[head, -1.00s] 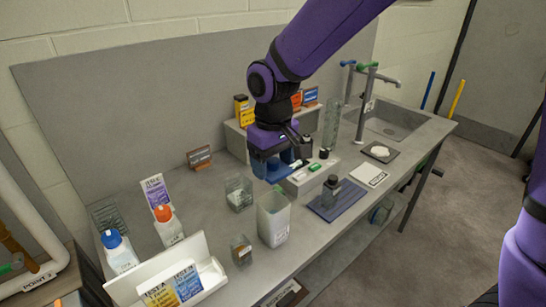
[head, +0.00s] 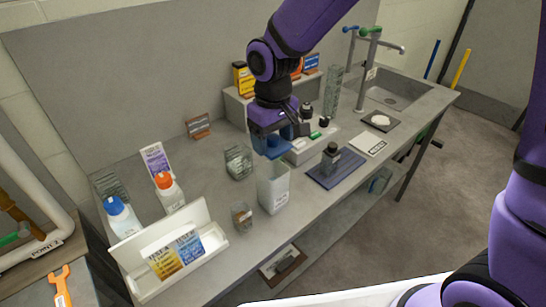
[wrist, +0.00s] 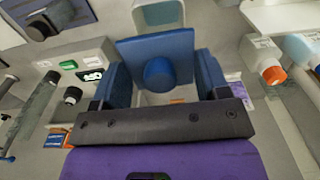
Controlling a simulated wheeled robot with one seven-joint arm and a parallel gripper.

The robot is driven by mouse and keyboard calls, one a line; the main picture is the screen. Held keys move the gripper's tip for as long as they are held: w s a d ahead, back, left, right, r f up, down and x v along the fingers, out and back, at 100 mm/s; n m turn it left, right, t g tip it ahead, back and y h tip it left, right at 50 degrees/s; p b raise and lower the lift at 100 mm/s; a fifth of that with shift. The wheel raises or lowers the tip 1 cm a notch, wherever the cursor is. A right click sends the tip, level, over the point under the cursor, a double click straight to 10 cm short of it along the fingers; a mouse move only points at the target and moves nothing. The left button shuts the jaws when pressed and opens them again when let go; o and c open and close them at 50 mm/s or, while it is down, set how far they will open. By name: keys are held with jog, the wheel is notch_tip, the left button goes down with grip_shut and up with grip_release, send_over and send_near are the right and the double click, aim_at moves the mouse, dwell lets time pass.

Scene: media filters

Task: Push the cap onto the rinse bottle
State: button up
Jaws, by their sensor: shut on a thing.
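My gripper (head: 271,137) is shut on a blue square cap (wrist: 130,48) with a round knob in its middle. The wrist view shows the cap between the two blue fingers. In the head view the cap (head: 272,150) is just above the mouth of a square translucent white bottle (head: 274,190), which stands upright on the bench and appears to be the rinse bottle. In the wrist view the bottle (wrist: 158,14) shows behind the cap, and the cap hides much of its mouth. I cannot tell whether the cap touches the rim.
A small glass jar (head: 242,217) and a glass dish (head: 238,160) stand close to the bottle. A dark-capped bottle (head: 331,158) is on a blue mat (head: 350,164) to the right. A white open case (head: 140,280) and capped bottles are at left.

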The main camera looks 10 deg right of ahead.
jog(key=shift+f, duration=2.5)
jog(key=shift+f, duration=1)
jog(key=o, duration=1)
jog(key=shift+r, duration=0.15)
jog(key=shift+r, duration=2.85)
jog(key=shift+d+r, duration=0.1)
